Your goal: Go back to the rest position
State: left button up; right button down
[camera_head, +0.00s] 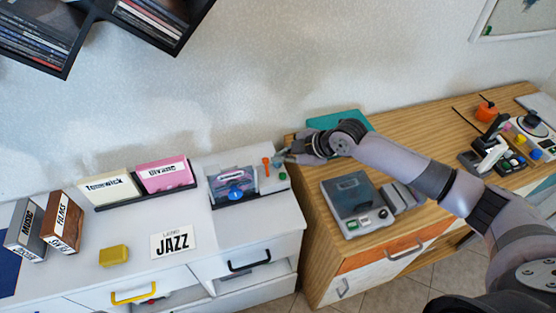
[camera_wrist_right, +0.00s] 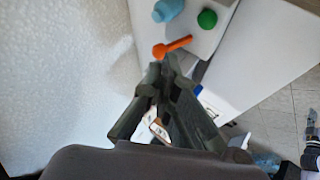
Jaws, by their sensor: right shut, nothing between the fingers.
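My right gripper (camera_head: 285,157) is at the end of the arm that comes in from the right in the head view. It hangs over the right end of the white cabinet top, close to the wall. In the right wrist view its fingers (camera_wrist_right: 165,75) are together with nothing held between them. An orange item (camera_wrist_right: 172,46) lies just beyond the fingertips, with a green round item (camera_wrist_right: 207,18) and a light blue item (camera_wrist_right: 167,10) farther off. The orange item also shows in the head view (camera_head: 266,166). My left gripper is not in view.
A disc holder (camera_head: 232,204) stands left of the gripper on the white cabinet (camera_head: 215,250). A JAZZ card (camera_head: 172,242) and a yellow block (camera_head: 113,256) lie farther left. A grey player (camera_head: 355,205) sits on the wooden cabinet under my right arm. Black shelves (camera_head: 85,22) hang upper left.

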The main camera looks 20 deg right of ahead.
jog(key=s+a+f+m+g, duration=0.15)
jog(key=s+a, duration=0.25)
jog(key=s, duration=0.4)
jog(key=s+a+f+m, duration=0.3)
jog(key=s+a, duration=0.2)
jog(key=s, duration=0.2)
jog(key=s+d+f+m+g+h, duration=0.25)
jog(key=s+d+m+h, duration=0.35)
jog(key=s+d+m, duration=0.9)
jog(key=s+a+f+n+b, duration=0.1)
jog(key=s+f+n+b, duration=0.1)
jog(key=f, duration=1.2)
jog(key=s+a+f+n+b, duration=0.1)
jog(key=s+f+n, duration=0.1)
jog(key=f, duration=1.3)
jog(key=s+d+f+g+b, duration=0.1)
jog(key=s+d+f+b, duration=0.1)
jog(key=s+f, duration=1.4)
notch_tip(320, 180, down, 2)
jog(key=shift+d+f+g+b, duration=0.1)
jog(key=shift+d+g+b, duration=0.2)
jog(key=shift+d+b, duration=0.1)
